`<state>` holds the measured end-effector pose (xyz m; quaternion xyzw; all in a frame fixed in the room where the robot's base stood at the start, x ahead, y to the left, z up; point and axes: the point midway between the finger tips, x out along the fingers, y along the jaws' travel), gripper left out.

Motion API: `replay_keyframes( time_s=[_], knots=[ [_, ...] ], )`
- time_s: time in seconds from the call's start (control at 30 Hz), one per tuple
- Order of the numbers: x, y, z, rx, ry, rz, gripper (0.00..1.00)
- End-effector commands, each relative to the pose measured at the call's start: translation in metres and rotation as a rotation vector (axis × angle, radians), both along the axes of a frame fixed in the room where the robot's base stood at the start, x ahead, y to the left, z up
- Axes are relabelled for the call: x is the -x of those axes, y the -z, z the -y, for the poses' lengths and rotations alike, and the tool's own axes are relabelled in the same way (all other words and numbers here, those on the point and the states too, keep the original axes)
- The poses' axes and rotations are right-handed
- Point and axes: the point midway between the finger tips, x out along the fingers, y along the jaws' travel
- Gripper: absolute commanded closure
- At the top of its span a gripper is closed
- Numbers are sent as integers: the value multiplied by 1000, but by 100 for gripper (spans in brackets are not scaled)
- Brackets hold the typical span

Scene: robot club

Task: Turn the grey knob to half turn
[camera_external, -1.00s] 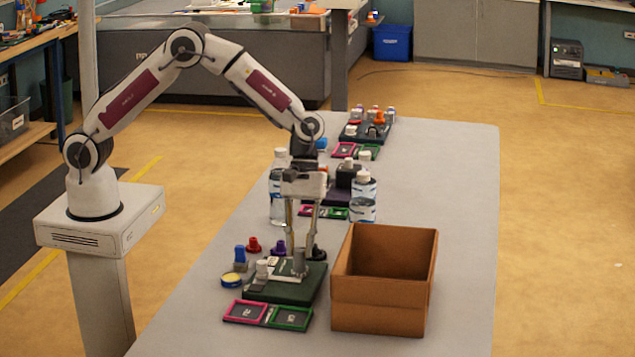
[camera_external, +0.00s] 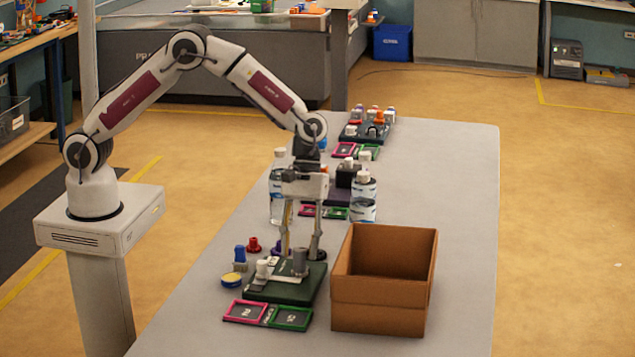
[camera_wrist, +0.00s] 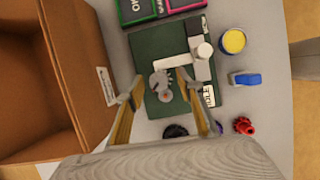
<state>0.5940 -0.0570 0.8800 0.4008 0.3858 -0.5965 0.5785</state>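The grey knob (camera_external: 300,261) stands upright on a dark green board (camera_external: 285,293) near the front of the table. In the wrist view the knob (camera_wrist: 161,82) has a notched grey top, and the board (camera_wrist: 148,47) lies beneath it. My gripper (camera_external: 301,255) points down at the knob with its fingers apart. In the wrist view my gripper (camera_wrist: 154,88) has one fingertip on each side of the knob, with a visible gap on the left. I cannot tell whether the right fingertip touches it. A white knob (camera_wrist: 204,50) sits on the same board.
An open cardboard box (camera_external: 383,311) stands close to the right. Pink (camera_external: 246,311) and green (camera_external: 290,318) framed panels lie in front of the board. A yellow-topped jar (camera_external: 232,280), a blue piece (camera_external: 240,254) and a red piece (camera_external: 254,245) lie left. Bottles (camera_external: 362,190) stand behind.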

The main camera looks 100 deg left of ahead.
Motion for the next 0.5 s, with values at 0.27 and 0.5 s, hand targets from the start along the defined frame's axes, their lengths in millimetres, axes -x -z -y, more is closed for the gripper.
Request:
replay_keyframes(
  time_s=[0.27, 0.5],
  knots=[
    [0, -1, 0, 0, -25, 0, 63],
    [0, -2, 0, 1, -129, -2, 63]
  ],
)
